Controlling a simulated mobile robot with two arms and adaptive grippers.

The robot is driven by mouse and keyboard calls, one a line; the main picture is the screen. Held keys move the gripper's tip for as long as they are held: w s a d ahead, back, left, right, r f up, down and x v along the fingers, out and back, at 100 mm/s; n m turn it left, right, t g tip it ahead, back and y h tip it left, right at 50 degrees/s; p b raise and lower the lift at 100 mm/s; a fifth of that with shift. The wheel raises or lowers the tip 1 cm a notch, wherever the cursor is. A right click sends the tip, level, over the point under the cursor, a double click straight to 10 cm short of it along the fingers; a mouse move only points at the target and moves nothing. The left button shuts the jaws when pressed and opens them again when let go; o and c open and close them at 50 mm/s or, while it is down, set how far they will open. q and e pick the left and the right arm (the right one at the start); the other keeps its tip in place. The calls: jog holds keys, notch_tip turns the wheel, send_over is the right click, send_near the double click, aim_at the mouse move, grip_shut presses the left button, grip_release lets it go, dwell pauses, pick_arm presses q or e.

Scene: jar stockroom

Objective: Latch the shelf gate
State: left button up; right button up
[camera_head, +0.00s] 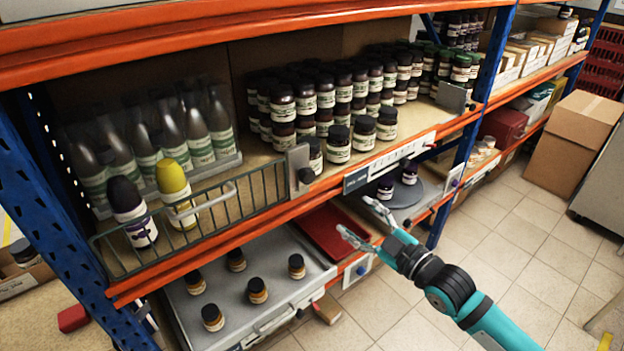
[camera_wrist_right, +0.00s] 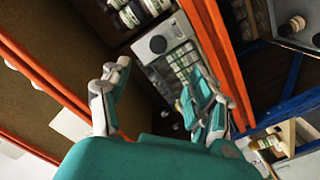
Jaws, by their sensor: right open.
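The shelf gate (camera_head: 200,214) is a dark green wire panel with a pale handle. It runs along the front of the shelf's left section, before the tall bottles. At its right end stands a grey upright plate (camera_head: 298,160) with a dark knob (camera_head: 306,176); I cannot tell whether the two are latched. My right gripper (camera_head: 355,215) is open and empty, out in front of the shelf and right of the plate, apart from both. The right wrist view shows its two spread fingers (camera_wrist_right: 157,92) with a round dark knob on a grey plate (camera_wrist_right: 158,44) beyond them. My left gripper is not in view.
Dark jars (camera_head: 338,143) stand right of the plate. A purple bottle (camera_head: 132,212) and a yellow one (camera_head: 174,192) stand behind the gate. Below are a grey tray (camera_head: 262,317) with several small jars and a red tray (camera_head: 325,232). The aisle floor (camera_head: 520,240) is clear.

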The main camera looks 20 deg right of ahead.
aim_at(310, 178)
jog(key=p+x, duration=0.1)
jog(key=x, duration=0.4)
jog(key=p+x, duration=0.1)
jog(key=x, duration=0.5)
jog(key=r+p+x, duration=0.1)
jog(key=p+x, duration=0.1)
jog(key=x, duration=0.4)
jog(key=shift+w+a, duration=0.15)
jog(key=shift+a, duration=0.15)
jog(key=shift+c, duration=0.3)
jog(key=c, duration=1.1)
jog(key=shift+f, duration=0.1)
